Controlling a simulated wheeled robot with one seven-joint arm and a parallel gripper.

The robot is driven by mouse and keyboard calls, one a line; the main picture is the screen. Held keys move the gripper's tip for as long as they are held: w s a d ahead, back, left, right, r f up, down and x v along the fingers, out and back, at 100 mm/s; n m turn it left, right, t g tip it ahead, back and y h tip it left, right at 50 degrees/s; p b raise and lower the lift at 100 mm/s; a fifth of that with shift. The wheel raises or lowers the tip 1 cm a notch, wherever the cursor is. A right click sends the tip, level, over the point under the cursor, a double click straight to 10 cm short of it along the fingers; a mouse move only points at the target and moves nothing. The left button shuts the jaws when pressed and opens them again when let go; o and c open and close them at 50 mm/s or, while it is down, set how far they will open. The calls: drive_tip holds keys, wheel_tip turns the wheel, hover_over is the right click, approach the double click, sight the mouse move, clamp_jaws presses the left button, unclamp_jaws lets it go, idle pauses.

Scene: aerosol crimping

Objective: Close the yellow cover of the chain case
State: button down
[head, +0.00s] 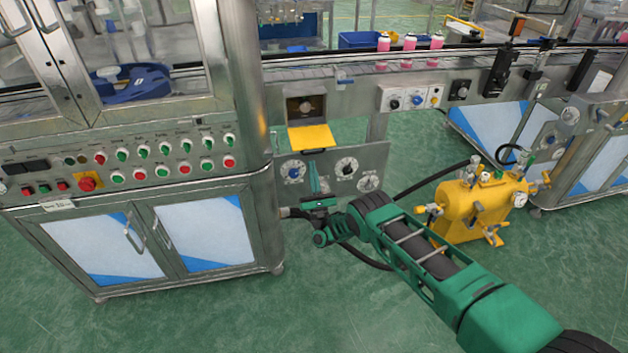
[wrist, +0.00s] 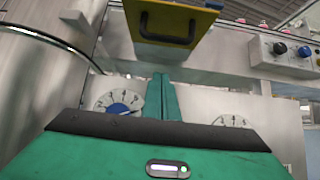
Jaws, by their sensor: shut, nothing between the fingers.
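The yellow cover (head: 311,138) of the chain case hangs open in the head view. It sticks out from the lower edge of the case's dark square opening (head: 306,108). In the wrist view the underside of the cover (wrist: 172,22) shows at the top, dark inside a yellow frame with a handle across it. My gripper (head: 313,170) is just below the cover, in front of the panel with dials, and points up. Its green fingers (wrist: 160,95) are together with nothing between them. The fingertips look apart from the cover, with a small gap.
Dials (head: 346,167) sit on the metal panel behind my gripper. A control cabinet (head: 140,170) with many buttons stands at the left. A yellow tank (head: 478,205) stands on the floor at the right.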

sight(311, 143)
drive_tip(key=x, duration=0.4)
drive_tip(key=shift+r, duration=0.15)
drive_tip(key=shift+s+d+r, duration=0.15)
drive_tip(key=shift+s+r, duration=0.15)
drive_tip(key=shift+s, duration=0.25)
drive_tip(key=shift+s+d+r, duration=0.15)
drive_tip(key=shift+s+r, duration=0.15)
drive_tip(key=shift+s, duration=0.3)
drive_tip(key=shift+s+d+r, duration=0.15)
drive_tip(key=shift+s+r, duration=0.15)
drive_tip(key=shift+s, duration=0.25)
